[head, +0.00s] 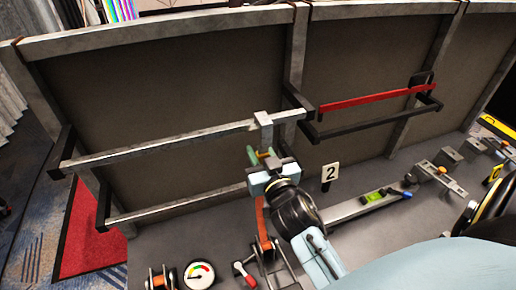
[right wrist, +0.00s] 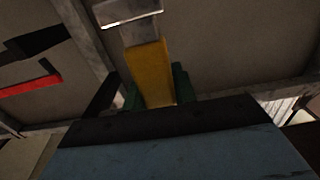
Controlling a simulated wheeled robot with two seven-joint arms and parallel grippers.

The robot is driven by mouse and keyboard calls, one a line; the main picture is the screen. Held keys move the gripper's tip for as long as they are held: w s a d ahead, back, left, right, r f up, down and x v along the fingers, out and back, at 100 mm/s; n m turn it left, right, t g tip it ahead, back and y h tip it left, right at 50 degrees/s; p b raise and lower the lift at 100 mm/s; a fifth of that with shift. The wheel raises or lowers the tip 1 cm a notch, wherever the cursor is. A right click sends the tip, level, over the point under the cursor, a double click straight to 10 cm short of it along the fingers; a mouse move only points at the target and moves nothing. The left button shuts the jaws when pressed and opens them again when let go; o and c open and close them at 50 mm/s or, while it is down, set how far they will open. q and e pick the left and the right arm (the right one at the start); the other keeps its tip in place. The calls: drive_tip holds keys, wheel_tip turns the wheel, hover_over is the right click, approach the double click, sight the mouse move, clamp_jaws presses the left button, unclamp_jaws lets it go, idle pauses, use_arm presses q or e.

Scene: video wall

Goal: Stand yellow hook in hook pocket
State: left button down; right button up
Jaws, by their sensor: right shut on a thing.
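My right gripper (head: 262,156) is shut on the yellow hook (right wrist: 151,75). In the right wrist view the hook stands up between the green fingers; little of it shows in the head view. A small grey metal block (head: 262,118) sits on the upper rail above the gripper. In the right wrist view a pale metal piece (right wrist: 128,14) lies just past the hook's far end and overlaps it in the picture. I cannot tell whether they touch, or whether this piece is the hook pocket. My left gripper is not in view.
Grey rails (head: 160,147) cross the left panel. A red bar (head: 365,98) and black brackets cross the right panel.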

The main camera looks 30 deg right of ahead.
drive_tip(key=shift+v, duration=1.5)
